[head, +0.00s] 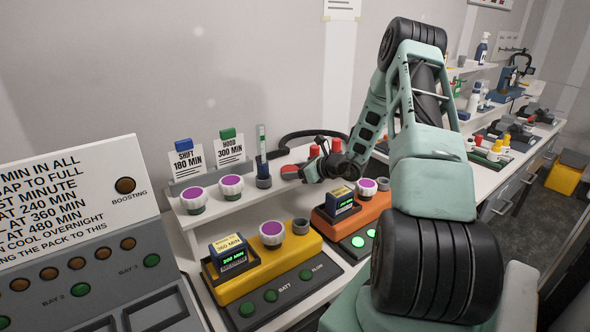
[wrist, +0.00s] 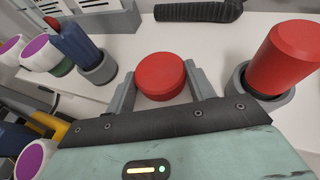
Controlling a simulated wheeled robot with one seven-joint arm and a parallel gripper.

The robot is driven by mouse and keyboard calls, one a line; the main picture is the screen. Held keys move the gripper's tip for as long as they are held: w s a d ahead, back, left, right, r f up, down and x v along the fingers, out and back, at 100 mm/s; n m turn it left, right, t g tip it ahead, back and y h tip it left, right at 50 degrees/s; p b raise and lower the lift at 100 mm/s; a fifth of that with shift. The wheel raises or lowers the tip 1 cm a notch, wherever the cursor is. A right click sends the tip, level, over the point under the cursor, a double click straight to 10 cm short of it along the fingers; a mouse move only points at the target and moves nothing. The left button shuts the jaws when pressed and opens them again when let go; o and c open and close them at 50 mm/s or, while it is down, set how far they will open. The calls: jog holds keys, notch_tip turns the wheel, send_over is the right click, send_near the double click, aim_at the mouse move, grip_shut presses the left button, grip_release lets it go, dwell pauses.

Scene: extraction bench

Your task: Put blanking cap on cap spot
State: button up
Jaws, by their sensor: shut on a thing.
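My gripper (wrist: 160,88) is shut on a short round red cap (wrist: 161,76), the blanking cap, with one grey finger on each side of it. In the head view my gripper (head: 313,172) is over the white raised shelf, and small red shapes show beside it; which one is the held cap is hard to tell. A taller red cylinder (wrist: 282,56) stands in a grey ring holder (wrist: 262,94) just right of my gripper in the wrist view. I cannot make out which place is the cap spot.
A blue-bodied tube (wrist: 77,45) stands in a grey holder (wrist: 98,68) left of my gripper. A black hose (wrist: 199,11) lies behind. White knobs with purple tops (head: 231,184) line the shelf. Yellow (head: 268,274) and orange (head: 345,228) units stand in front. Some white shelf is clear.

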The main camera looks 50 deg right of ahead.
jog(key=shift+f, duration=0.2)
jog(key=o, duration=1)
jog(key=shift+o, duration=0.2)
jog(key=shift+r, duration=0.1)
